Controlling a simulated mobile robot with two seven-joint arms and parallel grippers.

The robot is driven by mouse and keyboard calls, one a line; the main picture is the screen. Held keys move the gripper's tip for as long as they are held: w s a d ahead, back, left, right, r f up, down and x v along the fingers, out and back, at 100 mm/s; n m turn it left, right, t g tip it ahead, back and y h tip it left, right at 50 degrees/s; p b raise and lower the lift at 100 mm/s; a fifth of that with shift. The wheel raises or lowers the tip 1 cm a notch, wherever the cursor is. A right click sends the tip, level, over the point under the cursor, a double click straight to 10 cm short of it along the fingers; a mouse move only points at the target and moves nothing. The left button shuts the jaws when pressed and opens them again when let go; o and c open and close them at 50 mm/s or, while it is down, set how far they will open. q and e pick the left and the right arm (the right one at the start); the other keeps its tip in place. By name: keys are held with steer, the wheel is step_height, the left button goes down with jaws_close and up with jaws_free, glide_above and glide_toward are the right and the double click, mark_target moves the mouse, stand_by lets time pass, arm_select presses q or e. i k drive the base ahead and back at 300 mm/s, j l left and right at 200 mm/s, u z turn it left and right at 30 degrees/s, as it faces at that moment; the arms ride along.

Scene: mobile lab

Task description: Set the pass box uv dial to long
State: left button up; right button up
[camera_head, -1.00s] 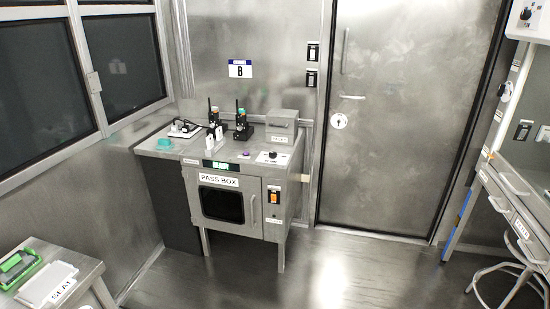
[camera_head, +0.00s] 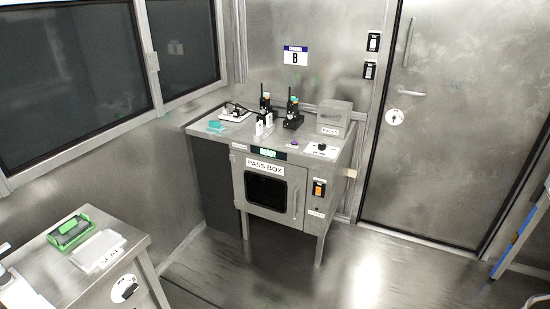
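The pass box (camera_head: 267,223) is a steel cabinet with a dark window, standing in the corner left of the door. A small black dial (camera_head: 322,147) sits on a white plate on its top right; its setting is too small to read. A green-lit display (camera_head: 268,151) on the front edge appears to read READY. An orange switch (camera_head: 319,188) is on the front right. Neither of my grippers shows in the head view.
A steel bench (camera_head: 136,248) with a green-framed item (camera_head: 72,231) and a white sealed tray (camera_head: 98,251) stands at the lower left. Radios (camera_head: 293,113) and a grey bin (camera_head: 334,118) stand on the pass box. Open floor (camera_head: 380,278) lies in front and right.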

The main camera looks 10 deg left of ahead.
mark_target(321, 147)
steer(key=i+u, duration=0.1)
steer(key=u, duration=0.35)
steer(key=i+l+u, duration=0.3)
steer(key=i, duration=0.15)
steer(key=i+l+u, duration=0.3)
steer(key=i+l, duration=0.05)
steer(key=i, duration=0.05)
